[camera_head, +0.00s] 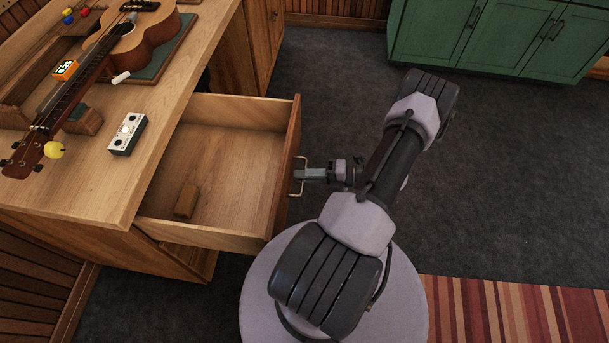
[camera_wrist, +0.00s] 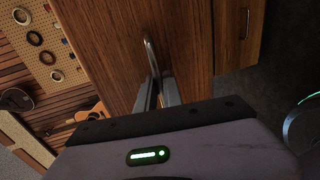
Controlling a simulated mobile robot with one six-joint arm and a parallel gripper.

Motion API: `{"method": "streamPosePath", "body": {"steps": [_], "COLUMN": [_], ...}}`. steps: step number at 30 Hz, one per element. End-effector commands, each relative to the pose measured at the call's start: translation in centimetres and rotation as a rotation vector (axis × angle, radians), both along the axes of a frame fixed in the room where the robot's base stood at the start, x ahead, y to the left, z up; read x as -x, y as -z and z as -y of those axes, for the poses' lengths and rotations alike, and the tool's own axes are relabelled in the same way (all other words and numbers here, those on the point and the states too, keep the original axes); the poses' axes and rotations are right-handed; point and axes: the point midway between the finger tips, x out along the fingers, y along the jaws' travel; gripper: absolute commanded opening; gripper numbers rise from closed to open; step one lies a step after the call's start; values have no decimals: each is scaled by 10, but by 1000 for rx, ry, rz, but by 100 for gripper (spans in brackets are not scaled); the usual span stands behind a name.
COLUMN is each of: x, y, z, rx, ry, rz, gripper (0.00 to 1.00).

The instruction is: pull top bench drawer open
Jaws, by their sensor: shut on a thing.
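The top bench drawer (camera_head: 225,165) is pulled well out from the wooden bench (camera_head: 165,110) in the head view. A small brown block (camera_head: 187,200) lies inside it, near the front left. My gripper (camera_head: 300,174) is at the drawer's front, shut on the metal bar handle (camera_head: 299,188). In the wrist view the handle (camera_wrist: 151,57) runs down between the fingers of my gripper (camera_wrist: 157,92), against the wooden drawer front (camera_wrist: 110,50). The lower part of the handle is hidden by the gripper.
On the bench top are a ukulele (camera_head: 130,45), a white pedal-like box (camera_head: 128,133), an orange tuner (camera_head: 66,69) and a yellow knob-like thing (camera_head: 54,150). Green cabinets (camera_head: 500,35) stand at the back right. Grey floor (camera_head: 510,170) is clear to the right; a striped rug (camera_head: 520,310) lies in front.

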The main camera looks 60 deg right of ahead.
Motion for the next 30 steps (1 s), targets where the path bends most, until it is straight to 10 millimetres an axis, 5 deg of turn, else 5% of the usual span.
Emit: {"method": "streamPosePath", "body": {"steps": [14,18,30], "x": [0,0,0], "y": [-1,-1,0], "z": [1,1,0], "rx": [1,0,0], "ry": [1,1,0], "rz": [0,0,0], "gripper": [0,32,32]}}
